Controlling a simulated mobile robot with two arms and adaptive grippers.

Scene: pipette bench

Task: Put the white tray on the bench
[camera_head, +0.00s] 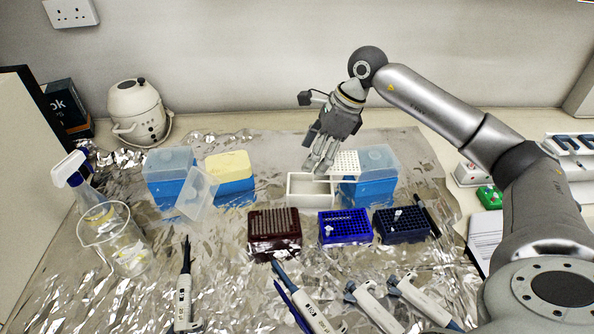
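The white tray (311,200) is a small open box near the middle of the foil-covered bench (225,225), in front of a white perforated rack. My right gripper (319,168) points down at the tray's back edge, with its fingertips close together at or just behind the rim. I cannot tell whether they clasp the wall, or whether the tray rests on the foil or is held slightly above it. My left gripper is out of view.
Blue tip boxes (377,190) stand right and left of the tray. A dark red rack (273,240) and blue racks (345,240) stand in front, with several pipettes nearer. A beaker (115,240) and spray bottle (82,185) are at left.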

